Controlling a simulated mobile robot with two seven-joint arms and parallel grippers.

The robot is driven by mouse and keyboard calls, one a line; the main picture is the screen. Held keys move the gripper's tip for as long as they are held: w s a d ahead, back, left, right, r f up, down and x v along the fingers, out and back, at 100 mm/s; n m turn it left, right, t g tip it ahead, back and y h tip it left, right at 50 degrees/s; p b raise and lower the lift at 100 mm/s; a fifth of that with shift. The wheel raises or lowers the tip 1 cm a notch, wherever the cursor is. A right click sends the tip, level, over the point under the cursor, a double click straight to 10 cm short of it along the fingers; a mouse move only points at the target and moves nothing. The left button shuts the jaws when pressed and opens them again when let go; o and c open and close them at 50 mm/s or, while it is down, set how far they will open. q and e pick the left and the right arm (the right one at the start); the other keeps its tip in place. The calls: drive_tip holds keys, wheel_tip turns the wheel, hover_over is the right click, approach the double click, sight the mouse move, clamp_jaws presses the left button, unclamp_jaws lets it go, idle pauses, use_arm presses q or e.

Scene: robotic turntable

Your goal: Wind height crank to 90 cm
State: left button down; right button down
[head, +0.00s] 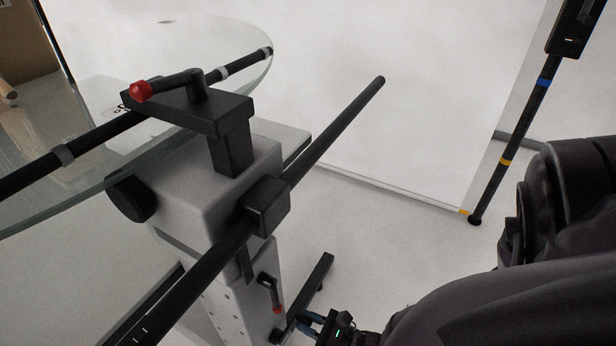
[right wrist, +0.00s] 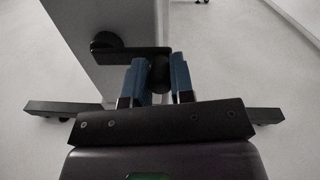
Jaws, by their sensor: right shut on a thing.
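The height crank (right wrist: 132,50) shows in the right wrist view as a black arm, its round hub (right wrist: 105,42) on the side of the pale column. A dark round knob is at the arm's right end. My right gripper (right wrist: 158,72) has its blue fingers on both sides of this knob and is shut on it. In the head view my right gripper (head: 306,323) is low, beside the foot of the grey column (head: 216,300); the held knob cannot be made out there. A black lever with a red tip (head: 278,309) sits on the column nearby. My left gripper is out of view.
A round glass plate (head: 205,50) spreads over the upper left. A black clamp lever (head: 165,88) with a red knob and a long black bar (head: 335,130) stick out from the column. A banded pole (head: 527,110) stands at right. Dark feet (right wrist: 60,110) lie on the floor.

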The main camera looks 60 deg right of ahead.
drive_tip(key=shift+f, duration=0.1)
idle(0.3)
drive_tip(key=c, duration=1)
unclamp_jaws()
use_arm(q)
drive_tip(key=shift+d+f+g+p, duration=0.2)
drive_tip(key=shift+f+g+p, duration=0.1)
drive_tip(key=shift+p, duration=0.25)
use_arm(e)
drive_tip(key=s, duration=0.3)
drive_tip(key=s+d, duration=0.1)
drive_tip(key=s, duration=0.6)
drive_tip(key=shift+s+d, duration=0.2)
drive_tip(key=shift+s, duration=0.2)
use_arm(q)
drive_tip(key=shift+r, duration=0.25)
